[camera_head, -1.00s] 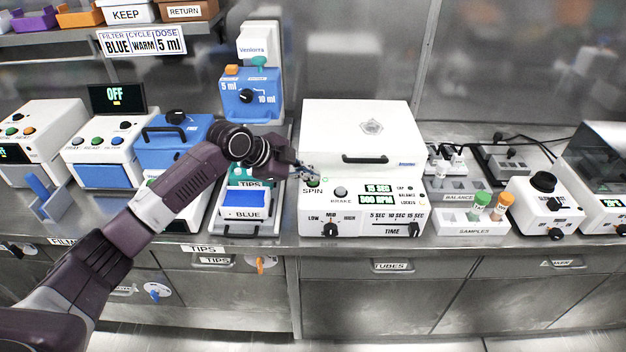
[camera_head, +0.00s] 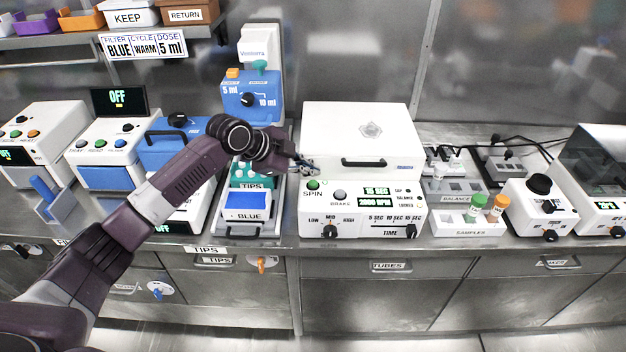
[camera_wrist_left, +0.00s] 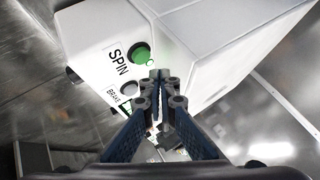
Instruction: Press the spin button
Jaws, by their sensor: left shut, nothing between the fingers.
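The white centrifuge (camera_head: 360,135) stands on the bench with its lid down. Its front panel carries the green spin button (camera_head: 313,184), with the word SPIN below it, and a grey brake button (camera_head: 340,194) to the right. The display (camera_head: 376,196) reads 15 SEC and what looks like 2000 RPM. My left gripper (camera_head: 308,167) is shut and empty, just above the spin button in the head view. In the left wrist view the shut fingertips (camera_wrist_left: 159,75) lie beside the green spin button (camera_wrist_left: 140,53), apart from it in the picture. My right gripper is not in view.
A tips and blue filter rack (camera_head: 246,205) stands left of the centrifuge, near my left arm. A blue dispenser (camera_head: 250,95) is behind it. A samples rack (camera_head: 463,222) with capped tubes stands to the right. Knobs (camera_head: 330,231) sit low on the centrifuge panel.

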